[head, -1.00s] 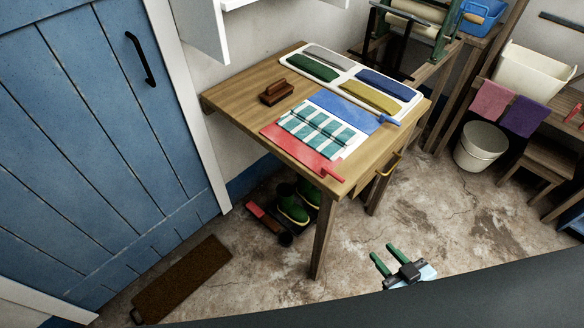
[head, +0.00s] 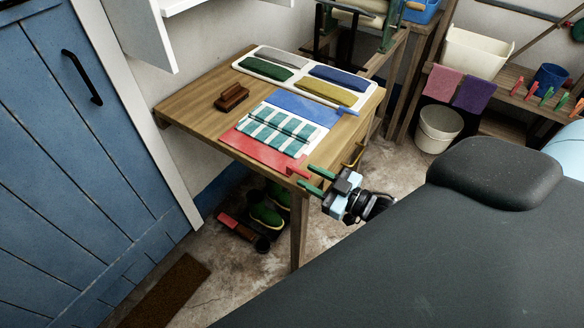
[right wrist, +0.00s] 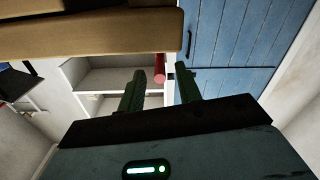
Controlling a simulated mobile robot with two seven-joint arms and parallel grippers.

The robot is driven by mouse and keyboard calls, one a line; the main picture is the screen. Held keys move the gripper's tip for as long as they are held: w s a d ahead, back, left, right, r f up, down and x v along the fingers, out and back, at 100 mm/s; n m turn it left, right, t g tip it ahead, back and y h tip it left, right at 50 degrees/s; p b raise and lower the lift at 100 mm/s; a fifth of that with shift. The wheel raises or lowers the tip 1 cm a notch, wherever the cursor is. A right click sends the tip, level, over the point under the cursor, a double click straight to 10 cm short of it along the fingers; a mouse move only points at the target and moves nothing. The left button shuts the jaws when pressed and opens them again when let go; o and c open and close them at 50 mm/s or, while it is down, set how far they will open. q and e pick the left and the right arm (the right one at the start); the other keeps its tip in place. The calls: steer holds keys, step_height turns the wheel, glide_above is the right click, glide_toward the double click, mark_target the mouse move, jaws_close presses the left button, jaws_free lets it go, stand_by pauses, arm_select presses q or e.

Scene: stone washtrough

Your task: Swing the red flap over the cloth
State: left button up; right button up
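The red flap (head: 262,152) lies flat on the table at its near left side, with a red tab (head: 297,171) sticking out at the front corner. My left gripper is not in view.
A brown wooden-handled block (head: 231,97) sits on the table, left of the flaps. A white tray (head: 318,92) with several folded coloured cloths lies behind. Green boots (head: 266,210) stand under the table. A blue door (head: 80,150) is at left.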

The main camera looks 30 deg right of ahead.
mark_target(292, 168)
steer(key=shift+x, duration=2.9)
steer(key=shift+c, duration=0.2)
jaws_close()
